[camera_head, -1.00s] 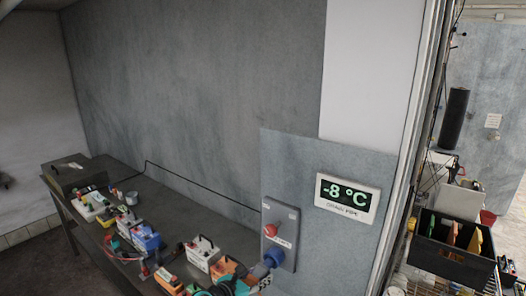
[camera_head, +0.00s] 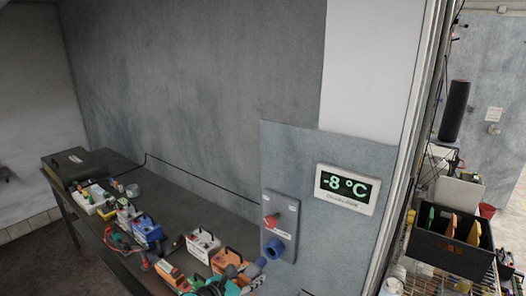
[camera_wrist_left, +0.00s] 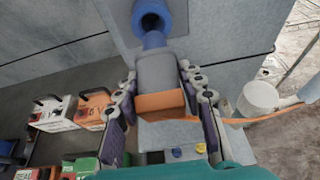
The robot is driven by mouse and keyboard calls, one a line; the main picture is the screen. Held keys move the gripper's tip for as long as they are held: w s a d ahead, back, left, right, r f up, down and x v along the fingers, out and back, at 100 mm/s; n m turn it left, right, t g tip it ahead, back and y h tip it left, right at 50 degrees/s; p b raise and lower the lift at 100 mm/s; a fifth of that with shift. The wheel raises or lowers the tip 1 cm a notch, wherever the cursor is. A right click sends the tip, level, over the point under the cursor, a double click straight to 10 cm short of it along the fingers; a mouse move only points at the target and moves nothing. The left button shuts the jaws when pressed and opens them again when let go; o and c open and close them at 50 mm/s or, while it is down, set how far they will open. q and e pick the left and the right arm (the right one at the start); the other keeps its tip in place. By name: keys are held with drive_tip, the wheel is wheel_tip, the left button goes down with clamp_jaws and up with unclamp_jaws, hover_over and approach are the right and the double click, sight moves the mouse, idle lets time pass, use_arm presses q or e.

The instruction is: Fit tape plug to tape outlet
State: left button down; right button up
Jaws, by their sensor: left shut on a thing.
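The outlet is a blue round socket (camera_head: 274,248) on a grey wall box (camera_head: 284,215) with a red switch. In the left wrist view the blue socket (camera_wrist_left: 152,16) shows its dark opening at the top. My left gripper (camera_wrist_left: 160,95) is shut on the tape plug (camera_wrist_left: 157,70), which has a blue front end, a grey body and an orange rear. The plug's blue end points at the socket and lies close to it; I cannot tell if they touch. In the head view its blue end (camera_head: 260,264) shows just lower left of the socket. My right gripper is out of view.
A dark bench (camera_head: 180,205) along the wall holds several coloured boxes, including a white one (camera_head: 203,245) and a blue one (camera_head: 147,231). A temperature display (camera_head: 346,189) hangs above right of the outlet. A black crate (camera_head: 455,250) stands on a rack at right.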

sight(261, 259)
use_arm(q)
drive_tip(key=shift+w+d+r+g+y+p, duration=0.3)
drive_tip(key=shift+w+d+r+g+p, duration=0.15)
drive_tip(key=shift+p, duration=0.6)
drive_tip(key=shift+w+d+r+g+y+p, duration=0.15)
drive_tip(key=shift+w+d+g+y+p, duration=0.3)
drive_tip(key=shift+p, duration=0.3)
drive_tip(key=shift+w+a, duration=0.1)
drive_tip(key=shift+b, duration=0.45)
idle(0.4)
drive_tip(key=shift+w+d+b, duration=0.2)
drive_tip(key=shift+w+d, duration=0.5)
drive_tip(key=shift+w, duration=0.25)
drive_tip(key=shift+w+d+b, duration=0.2)
drive_tip(key=shift+w+d, duration=0.5)
drive_tip(key=shift+w, duration=0.25)
idle(0.3)
drive_tip(key=c, duration=0.9)
unclamp_jaws()
drive_tip(key=shift+o, duration=0.2)
